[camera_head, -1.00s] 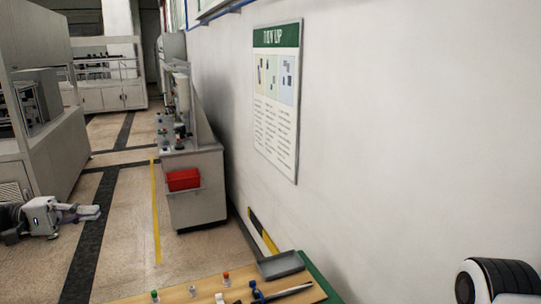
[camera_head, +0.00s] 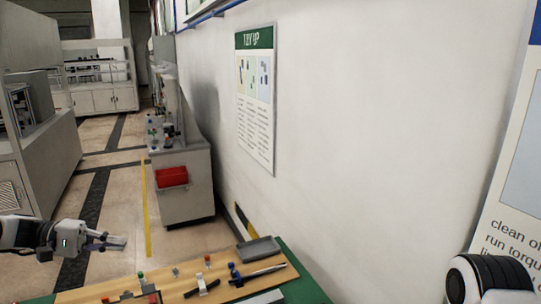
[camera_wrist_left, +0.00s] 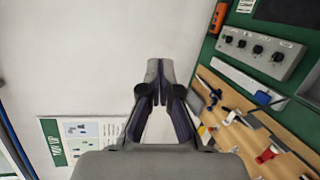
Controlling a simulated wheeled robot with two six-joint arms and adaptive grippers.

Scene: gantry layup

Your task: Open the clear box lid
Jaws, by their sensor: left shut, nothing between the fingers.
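I cannot make out a clear box or its lid in either view. My left gripper (camera_head: 122,242) comes in from the left in the head view, over the floor to the left of the wooden board (camera_head: 190,290). It is shut and empty. In the left wrist view its fingertips (camera_wrist_left: 160,72) meet in front of the pale wall, with the workbench off to the right. My right gripper is out of view; only part of my right arm shows at the lower right of the head view.
Small capped bottles and tools lie on the board, on a green table (camera_head: 300,285). A grey tray (camera_head: 259,250) stands at its far edge. The wrist view shows a grey box with black knobs (camera_wrist_left: 258,50) and a red item (camera_wrist_left: 268,154). A wall (camera_head: 360,120) runs along the right.

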